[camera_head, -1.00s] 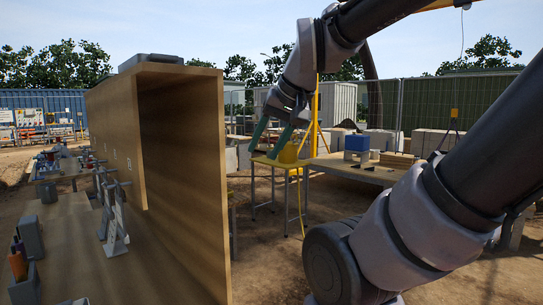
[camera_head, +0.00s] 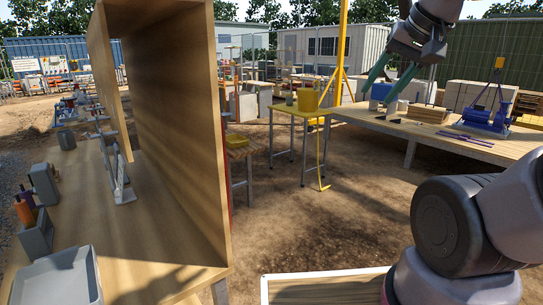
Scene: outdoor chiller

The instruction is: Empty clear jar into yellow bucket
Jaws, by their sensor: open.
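The yellow bucket (camera_head: 308,100) stands upright on a small yellow-topped table (camera_head: 293,112) in the middle distance. My gripper (camera_head: 379,92) hangs in the air at the upper right of the picture, with its two green fingers apart and nothing between them. I cannot pick out a clear jar. A small grey container (camera_head: 289,98) stands beside the bucket, too small to identify.
A tall wooden shelf panel (camera_head: 180,130) blocks the left. The long wooden table (camera_head: 440,133) at right holds small cups (camera_head: 402,105), stacked boards (camera_head: 428,114) and a blue metal device (camera_head: 486,120). A grey tray (camera_head: 57,280) is near left. Open dirt lies in the middle.

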